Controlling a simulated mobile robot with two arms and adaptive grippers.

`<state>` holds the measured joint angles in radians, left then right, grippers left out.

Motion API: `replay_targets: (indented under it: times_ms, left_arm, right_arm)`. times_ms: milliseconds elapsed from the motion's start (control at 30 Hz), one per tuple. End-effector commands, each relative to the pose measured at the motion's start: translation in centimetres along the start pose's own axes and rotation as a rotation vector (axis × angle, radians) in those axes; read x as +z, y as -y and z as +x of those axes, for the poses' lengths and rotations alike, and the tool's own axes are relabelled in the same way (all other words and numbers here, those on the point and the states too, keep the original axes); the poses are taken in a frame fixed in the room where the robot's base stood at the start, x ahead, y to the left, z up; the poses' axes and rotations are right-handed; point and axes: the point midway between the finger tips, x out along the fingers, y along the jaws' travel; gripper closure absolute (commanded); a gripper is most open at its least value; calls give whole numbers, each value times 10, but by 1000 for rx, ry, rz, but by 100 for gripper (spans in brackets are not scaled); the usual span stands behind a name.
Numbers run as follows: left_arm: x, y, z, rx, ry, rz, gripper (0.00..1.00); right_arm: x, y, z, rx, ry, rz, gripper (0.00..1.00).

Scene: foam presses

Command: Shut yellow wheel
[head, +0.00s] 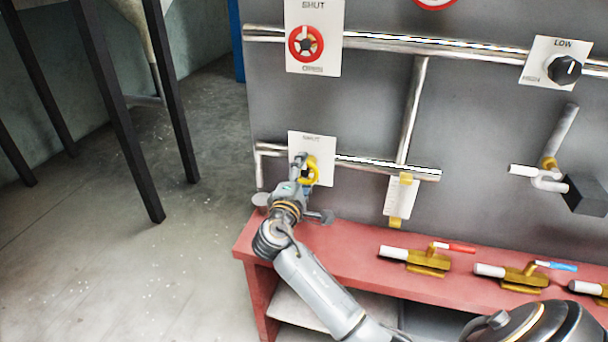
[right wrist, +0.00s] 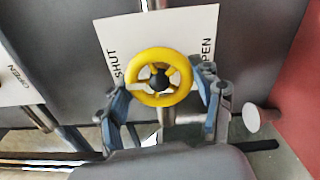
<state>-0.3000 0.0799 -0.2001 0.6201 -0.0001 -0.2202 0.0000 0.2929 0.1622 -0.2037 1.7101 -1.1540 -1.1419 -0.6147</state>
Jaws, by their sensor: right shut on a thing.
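The yellow wheel (head: 313,171) is mounted on the lower left of the grey panel, in front of a white plate (head: 325,141) marked SHUT at its top. In the right wrist view the yellow wheel (right wrist: 160,54) faces the camera, its dark hub at the centre. The plate behind it (right wrist: 118,35) shows SHUT to the left and OPEN to the right. My right gripper (head: 302,180) is at the wheel and partly covers it. In the wrist view the fingers of my right gripper (right wrist: 164,88) are on the wheel's two sides, shut on it. My left gripper is not in view.
A red wheel (head: 293,44) with its own plate sits above. A black knob (head: 565,69) is at upper right. Metal pipes (head: 390,166) run along the panel. Several brass valves (head: 428,261) stand on the red bench (head: 350,250). Black legs (head: 118,110) stand left; floor between is clear.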

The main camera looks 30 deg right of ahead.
Motion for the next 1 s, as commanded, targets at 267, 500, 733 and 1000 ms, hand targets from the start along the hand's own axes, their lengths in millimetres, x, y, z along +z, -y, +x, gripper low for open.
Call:
replay_targets:
  times_ms: [267,500,733,1000]
  left_arm:
    - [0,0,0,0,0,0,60]
    - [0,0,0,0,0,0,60]
    - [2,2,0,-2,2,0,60]
    - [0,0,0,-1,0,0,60]
  right_arm:
    - [0,0,0,-3,-1,7,24]
    - [0,0,0,-2,-1,4,11]
    - [-1,0,-4,-1,-2,4,11]
    - [-1,1,-50,-4,-4,5,11]
